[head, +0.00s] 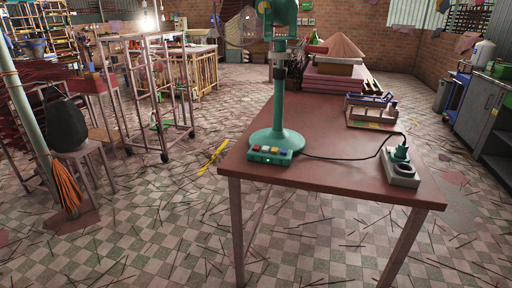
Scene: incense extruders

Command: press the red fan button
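A green button box (270,155) sits at the near left edge of a red-brown table (335,130). It has several small coloured buttons on top, with a red one (257,148) at its left end. The box is at the foot of a green pedestal fan (277,100), whose round base stands on the table. The fan's top is cut off by the upper picture edge. Neither of my grippers shows in the head view.
A black cable runs across the table to a grey socket block (400,170) with a green plug at the right corner. A wooden tray (372,118) and stacked trays with a cone-shaped heap stand further back. A metal rack frame (150,95) stands left. Sticks litter the tiled floor.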

